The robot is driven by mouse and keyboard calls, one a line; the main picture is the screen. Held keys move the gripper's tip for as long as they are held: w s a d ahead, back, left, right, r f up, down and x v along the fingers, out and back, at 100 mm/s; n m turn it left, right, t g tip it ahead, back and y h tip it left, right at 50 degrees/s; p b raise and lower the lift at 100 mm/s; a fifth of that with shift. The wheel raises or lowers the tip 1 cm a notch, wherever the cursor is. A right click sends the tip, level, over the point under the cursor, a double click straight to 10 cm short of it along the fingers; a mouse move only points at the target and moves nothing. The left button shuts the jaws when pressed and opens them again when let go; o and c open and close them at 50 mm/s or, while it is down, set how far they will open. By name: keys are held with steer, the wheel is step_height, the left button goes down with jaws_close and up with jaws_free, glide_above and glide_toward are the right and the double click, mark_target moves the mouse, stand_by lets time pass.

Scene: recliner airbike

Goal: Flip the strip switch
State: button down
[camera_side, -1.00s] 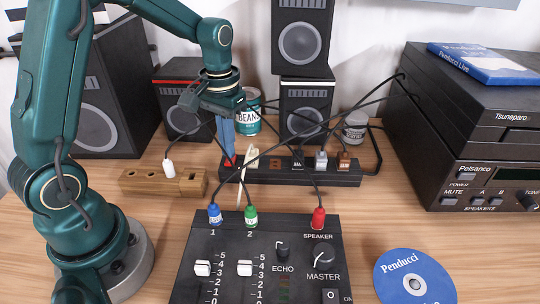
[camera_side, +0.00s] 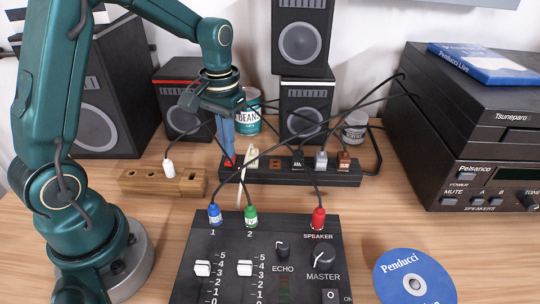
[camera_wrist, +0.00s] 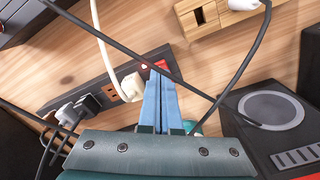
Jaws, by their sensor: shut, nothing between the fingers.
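The black power strip (camera_side: 300,175) lies on the wooden table behind the mixer. Its red switch (camera_side: 229,160) is at the strip's left end and also shows in the wrist view (camera_wrist: 161,65). My gripper (camera_side: 230,154) points down at this end, its blue fingers closed together with nothing between them. In the wrist view my fingertips (camera_wrist: 159,80) are right at the switch and cover part of it. I cannot tell whether they touch it or which way the switch is tipped.
A cream plug (camera_wrist: 131,88) sits in the strip close beside my fingers. Dark cables cross near them. A wooden block (camera_side: 150,183) lies to the left, a mixer (camera_side: 330,228) in front, and a beans can (camera_side: 248,124) and speakers (camera_side: 303,110) behind.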

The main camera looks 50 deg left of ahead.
mark_target(230, 161)
steer(key=shift+f, duration=0.95)
stand_by(0.7)
steer(key=shift+r, duration=3.55)
steer(key=s+d+r+m+t, duration=0.2)
steer(key=s+d+r+t, duration=0.1)
steer(key=s+d+r, duration=0.3)
steer(key=s+d+f+m+t, duration=0.1)
steer(key=s+f+t, duration=0.1)
steer(key=s, duration=0.4)
steer(key=shift+s+d+t, duration=0.15)
steer(key=shift+d+t, duration=0.1)
steer(key=shift+t, duration=0.05)
